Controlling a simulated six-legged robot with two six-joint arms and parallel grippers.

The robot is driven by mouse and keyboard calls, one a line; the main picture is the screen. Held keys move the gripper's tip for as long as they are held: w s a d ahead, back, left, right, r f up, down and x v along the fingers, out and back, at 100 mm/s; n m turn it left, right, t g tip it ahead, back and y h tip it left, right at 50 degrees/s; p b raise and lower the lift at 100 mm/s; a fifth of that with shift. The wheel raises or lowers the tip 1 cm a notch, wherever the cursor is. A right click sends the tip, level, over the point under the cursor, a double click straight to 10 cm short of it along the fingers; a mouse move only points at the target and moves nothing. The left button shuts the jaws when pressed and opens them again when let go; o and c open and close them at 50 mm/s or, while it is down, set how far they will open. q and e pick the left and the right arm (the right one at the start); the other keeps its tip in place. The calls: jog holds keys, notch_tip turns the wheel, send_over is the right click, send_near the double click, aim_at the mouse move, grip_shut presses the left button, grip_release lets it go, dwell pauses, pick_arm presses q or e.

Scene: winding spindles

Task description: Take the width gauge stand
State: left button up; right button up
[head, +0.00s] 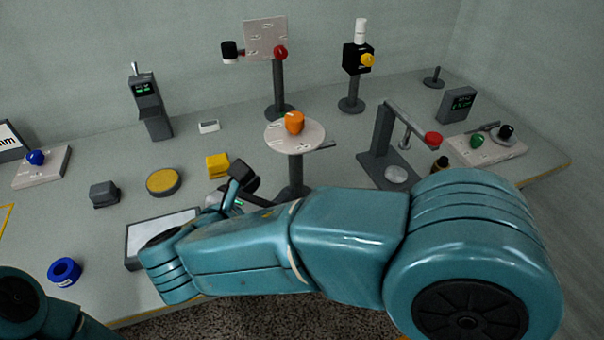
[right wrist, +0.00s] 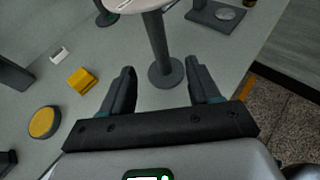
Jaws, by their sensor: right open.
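A stand with a round pale top (head: 279,142), a dark grey post (head: 295,174) and an orange knob-like piece (head: 294,122) on it is at the middle of the table; I take it for the width gauge stand, though no label shows. In the right wrist view its post (right wrist: 155,40) and round base (right wrist: 166,74) are ahead, between the finger directions. My right gripper (right wrist: 161,84) is open and empty, short of the post. My left gripper is out of view.
A yellow block (head: 217,165) and a yellow-topped disc (head: 163,182) lie left of the stand. A grey press-like fixture (head: 383,140) stands to its right. A flat screen-like panel (head: 140,238) lies near the front edge, with a blue ring (head: 64,271) left of it.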

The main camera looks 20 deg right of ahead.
aim_at(291, 172)
jog(key=x, duration=0.8)
jog(key=shift+w+d+f, duration=0.1)
jog(key=shift+w+f, duration=0.1)
jog(key=shift+f, duration=0.05)
jog(key=shift+w+d+f+b, duration=0.2)
jog(key=shift+w+f+b, duration=0.1)
jog(key=shift+w, duration=0.2)
jog(key=x, duration=0.5)
jog(key=shift+r, duration=0.2)
jog(key=shift+s, duration=0.15)
jog(key=shift+r, duration=0.1)
jog(key=c, duration=1)
grip_shut()
jog(key=shift+r, duration=0.1)
